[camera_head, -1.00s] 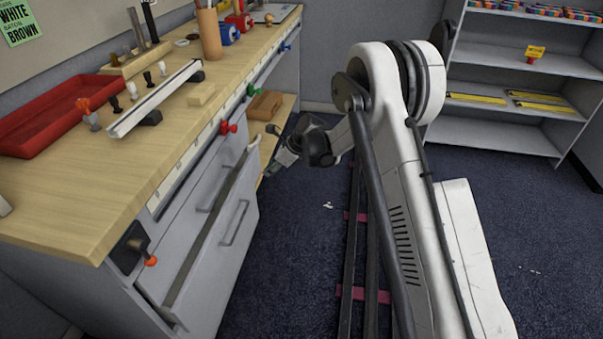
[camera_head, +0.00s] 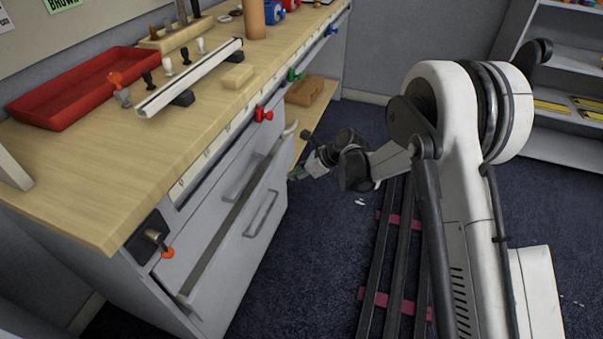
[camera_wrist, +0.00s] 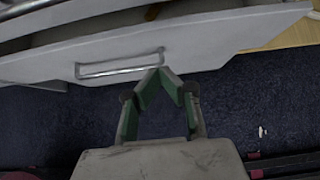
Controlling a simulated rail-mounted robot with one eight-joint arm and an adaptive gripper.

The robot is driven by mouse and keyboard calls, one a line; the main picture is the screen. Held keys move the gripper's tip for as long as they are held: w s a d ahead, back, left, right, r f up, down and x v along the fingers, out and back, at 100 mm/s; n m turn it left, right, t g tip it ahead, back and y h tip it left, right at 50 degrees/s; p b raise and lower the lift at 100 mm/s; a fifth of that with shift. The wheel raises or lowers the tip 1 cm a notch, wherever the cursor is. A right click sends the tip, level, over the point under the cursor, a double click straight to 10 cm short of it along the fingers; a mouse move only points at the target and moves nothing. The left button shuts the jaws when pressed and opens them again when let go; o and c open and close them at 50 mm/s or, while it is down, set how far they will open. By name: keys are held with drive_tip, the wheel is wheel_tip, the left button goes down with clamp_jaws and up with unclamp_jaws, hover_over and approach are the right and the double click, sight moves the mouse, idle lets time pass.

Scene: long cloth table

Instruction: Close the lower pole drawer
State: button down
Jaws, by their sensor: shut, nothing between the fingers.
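The lower drawer's grey front (camera_head: 236,262) stands out from the grey cabinet, with a gap behind its top edge. Its bar handle (camera_head: 262,213) is on the front face. The upper drawer's handle (camera_head: 245,178) shows behind that edge. My gripper (camera_head: 293,176) is just off the far end of the drawer front. In the wrist view, the drawer front (camera_wrist: 205,45) and its handle (camera_wrist: 120,65) fill the top. My gripper (camera_wrist: 163,70) is shut and empty, its tips at the lower edge of the front, right of the handle. I cannot tell whether they touch.
The wooden bench top (camera_head: 130,170) above holds a red tray (camera_head: 85,88), a white bar and several small knobs. An orange-tipped knob (camera_head: 167,253) sticks out at the near end. A low wooden shelf (camera_head: 297,118) lies beyond the drawers.

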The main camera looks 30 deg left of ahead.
sight(268, 180)
drive_tip(key=a+f, duration=0.1)
drive_tip(key=a, duration=0.1)
drive_tip(key=a+f+b, duration=0.1)
drive_tip(key=a, duration=0.1)
drive_tip(key=a+f+b, duration=0.1)
drive_tip(key=a+f, duration=0.1)
drive_tip(key=shift+s+a, duration=0.35)
drive_tip(key=shift+a+r+b, duration=0.1)
drive_tip(key=shift+a+b, duration=0.2)
drive_tip(key=shift+a, duration=0.2)
